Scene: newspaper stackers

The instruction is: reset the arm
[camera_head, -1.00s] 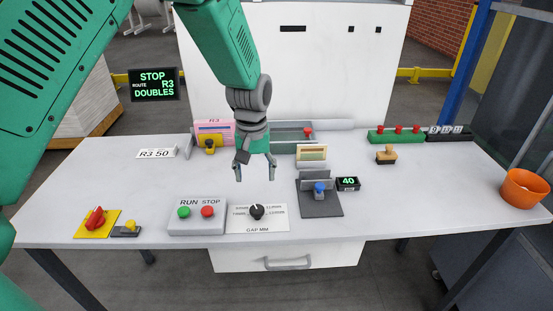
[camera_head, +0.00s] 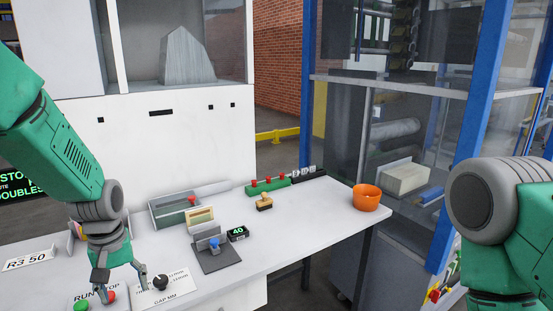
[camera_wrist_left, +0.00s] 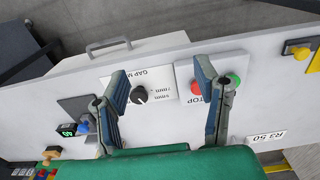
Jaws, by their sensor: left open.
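My left gripper (camera_head: 123,290) is open and empty at the lower left of the head view. It hangs above the table between the RUN/STOP box (camera_head: 88,302) and the GAP MM dial (camera_head: 160,283). In the left wrist view its two fingers (camera_wrist_left: 161,80) are spread apart, with the dial (camera_wrist_left: 139,96) and the red STOP button (camera_wrist_left: 196,88) showing between and beside them. My right arm (camera_head: 490,205) shows at the right edge of the head view; its gripper is out of the picture.
The white table (camera_head: 285,255) carries a grey plate with a blue knob (camera_head: 215,245), a "40" display (camera_head: 238,233), a wooden stamp (camera_head: 264,203) and an orange bowl (camera_head: 366,197). A blue-framed glass cabinet (camera_head: 400,130) stands beyond the table's right end.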

